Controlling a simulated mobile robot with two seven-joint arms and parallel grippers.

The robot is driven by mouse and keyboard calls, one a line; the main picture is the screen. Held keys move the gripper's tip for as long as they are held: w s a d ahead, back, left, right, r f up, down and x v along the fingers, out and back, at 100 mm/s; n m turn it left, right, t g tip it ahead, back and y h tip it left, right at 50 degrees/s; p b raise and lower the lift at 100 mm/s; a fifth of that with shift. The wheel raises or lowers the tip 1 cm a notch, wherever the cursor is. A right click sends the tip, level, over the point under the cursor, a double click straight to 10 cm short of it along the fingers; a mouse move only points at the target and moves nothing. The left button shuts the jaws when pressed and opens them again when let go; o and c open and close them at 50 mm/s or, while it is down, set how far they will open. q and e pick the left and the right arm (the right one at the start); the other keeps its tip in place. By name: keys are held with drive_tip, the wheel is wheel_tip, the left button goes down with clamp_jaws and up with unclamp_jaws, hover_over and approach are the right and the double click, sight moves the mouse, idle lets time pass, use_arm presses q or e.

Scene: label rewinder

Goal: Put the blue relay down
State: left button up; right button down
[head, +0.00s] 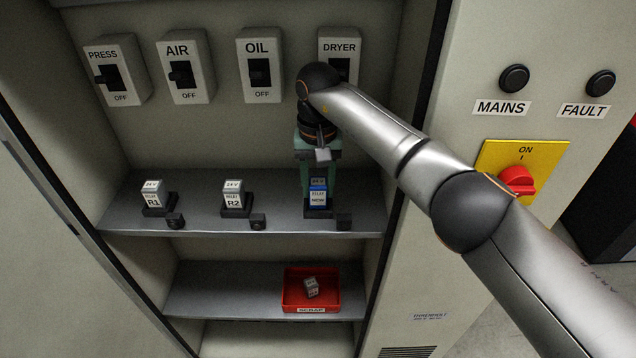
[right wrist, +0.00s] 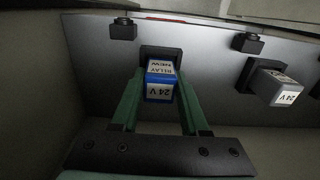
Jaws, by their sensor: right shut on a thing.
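The blue relay (head: 318,192), labelled 24 V RELAY NEW, stands upright at the right end of the upper shelf, at a black socket. My right gripper (head: 317,180) reaches down from above with its green fingers on either side of the relay and is shut on it. In the right wrist view the blue relay (right wrist: 160,82) sits between the two fingertips, with the black socket (right wrist: 160,53) right behind it. Whether the relay is fully seated cannot be told. My left gripper is not in view.
Relays R1 (head: 153,195) and R2 (head: 233,195) stand in sockets to the left on the upper shelf (head: 195,215). Small black blocks sit along the shelf's front edge. A red scrap tray (head: 290,303) holding a grey relay (head: 311,287) is on the lower shelf. Switches line the back wall.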

sight(318, 183)
drive_tip(key=shift+f, duration=0.25)
drive_tip(key=shift+f, duration=0.15)
drive_tip(key=shift+c, duration=2.1)
unclamp_jaws()
wheel_tip(318, 183, up, 12)
